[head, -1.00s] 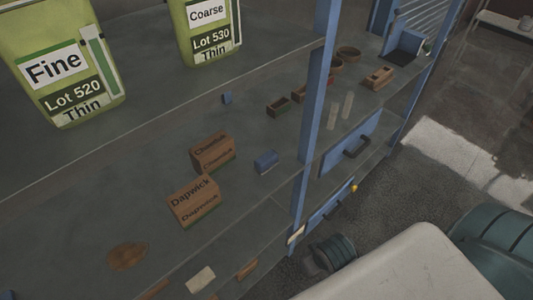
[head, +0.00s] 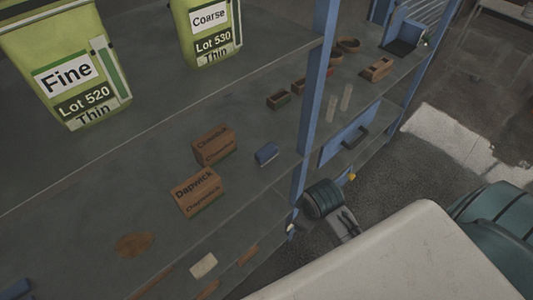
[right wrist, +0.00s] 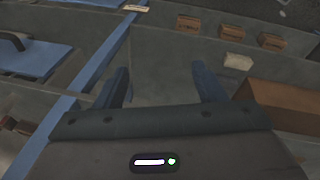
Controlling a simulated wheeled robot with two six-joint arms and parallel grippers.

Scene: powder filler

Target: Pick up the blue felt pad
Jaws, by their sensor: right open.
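A small blue block (head: 266,154), the likeliest blue felt pad, lies on the grey bench to the right of two brown boxes in the head view. I cannot make out its texture. I do not find it in the right wrist view. My right gripper (right wrist: 160,78) is open, with nothing between its fingers. In the head view my right wrist is in front of the bench, below and right of the block and apart from it. My left gripper is not in view.
Two brown boxes (head: 199,193) (head: 213,145) stand beside the block. A blue post (head: 311,110) rises just right of it, with a blue drawer (head: 346,139) beyond. Yellow-green containers (head: 72,75) (head: 211,30) stand behind. A white card (head: 204,265) lies near the front edge.

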